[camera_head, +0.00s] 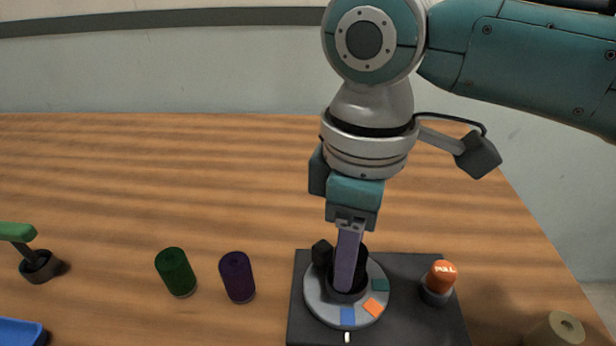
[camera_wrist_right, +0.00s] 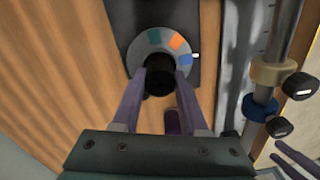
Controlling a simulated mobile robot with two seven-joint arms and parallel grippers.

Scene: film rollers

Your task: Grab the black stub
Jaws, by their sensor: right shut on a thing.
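The black stub (camera_head: 363,268) stands upright at the middle of a grey dial (camera_head: 317,301). The dial has teal, orange and blue patches. My right gripper (camera_head: 347,283) points down over the dial. A purple finger covers part of the stub in the head view. In the right wrist view the round black top of the stub (camera_wrist_right: 159,82) sits between the two purple fingers, which are shut on it. My left gripper is not in the head view. Purple finger-like shapes at the lower right of the right wrist view may be it, but their state is unclear.
The dial sits on a dark board (camera_head: 413,318) with an orange knob (camera_head: 441,273) at its right. Left stand a dark purple roller (camera_head: 237,276), a green roller (camera_head: 176,272) and a green-handled lever (camera_head: 18,233). A tan roller (camera_head: 556,330) is front right. The back of the table is clear.

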